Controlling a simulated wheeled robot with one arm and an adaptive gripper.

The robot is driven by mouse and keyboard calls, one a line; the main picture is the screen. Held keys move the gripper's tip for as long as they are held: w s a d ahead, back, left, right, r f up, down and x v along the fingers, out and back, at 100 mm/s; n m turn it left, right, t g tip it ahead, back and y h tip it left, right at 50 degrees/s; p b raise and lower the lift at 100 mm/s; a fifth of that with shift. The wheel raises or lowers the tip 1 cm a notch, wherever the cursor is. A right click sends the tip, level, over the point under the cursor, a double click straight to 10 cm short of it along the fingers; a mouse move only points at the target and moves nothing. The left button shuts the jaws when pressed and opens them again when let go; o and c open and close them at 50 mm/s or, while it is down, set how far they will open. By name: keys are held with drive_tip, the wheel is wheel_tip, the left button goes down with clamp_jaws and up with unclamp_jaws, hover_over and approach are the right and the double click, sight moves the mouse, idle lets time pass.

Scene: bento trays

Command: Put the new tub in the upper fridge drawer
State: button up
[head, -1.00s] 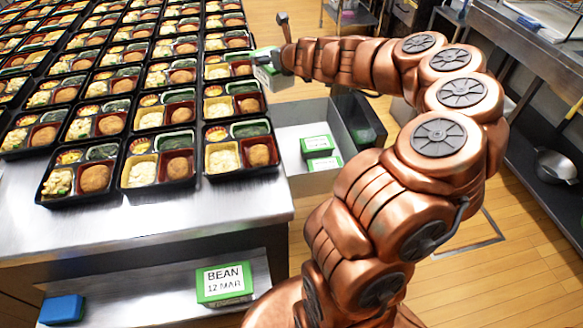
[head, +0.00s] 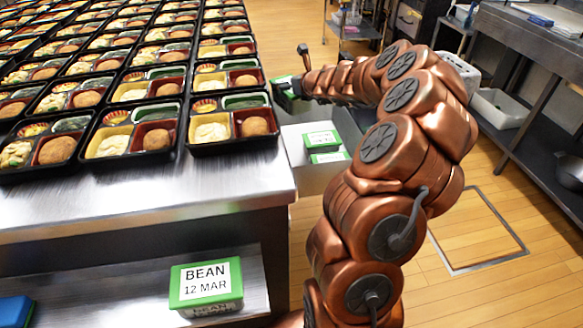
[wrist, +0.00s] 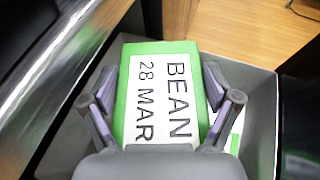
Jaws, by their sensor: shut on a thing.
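The tub (wrist: 160,110), green with a white label reading BEAN 28 MAR, is between the fingers of my gripper (wrist: 160,84), which is shut on it. In the head view the held tub (head: 284,88) is partly hidden beside the counter edge. An open grey drawer (wrist: 262,118) lies below the held tub in the wrist view. In the head view the drawer (head: 297,168) holds green and white tubs (head: 321,139), partly behind my arm. Another tub (head: 206,286), labelled BEAN 12 MAR, sits on the shelf under the counter.
The steel counter (head: 140,203) is crowded with black bento trays (head: 235,128), close to the left of my gripper. A blue item (head: 15,310) lies on the lower shelf. Wooden floor is clear at the right, before a steel bench (head: 545,60).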

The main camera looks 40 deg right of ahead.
drive_tip(key=f+b, duration=0.1)
drive_tip(key=w+f+b, duration=0.1)
drive_tip(key=f, duration=0.1)
drive_tip(key=f+b, duration=0.1)
drive_tip(key=shift+w+d+f+b, duration=0.25)
drive_tip(key=shift+d+f+b, duration=0.05)
wheel_tip(320, 180, down, 10)
drive_tip(key=b, duration=0.5)
drive_tip(key=shift+f, duration=0.1)
drive_tip(key=shift+f+b, duration=0.3)
drive_tip(key=shift+b, duration=0.05)
drive_tip(key=shift+f, duration=0.2)
drive_tip(key=o, duration=1.2)
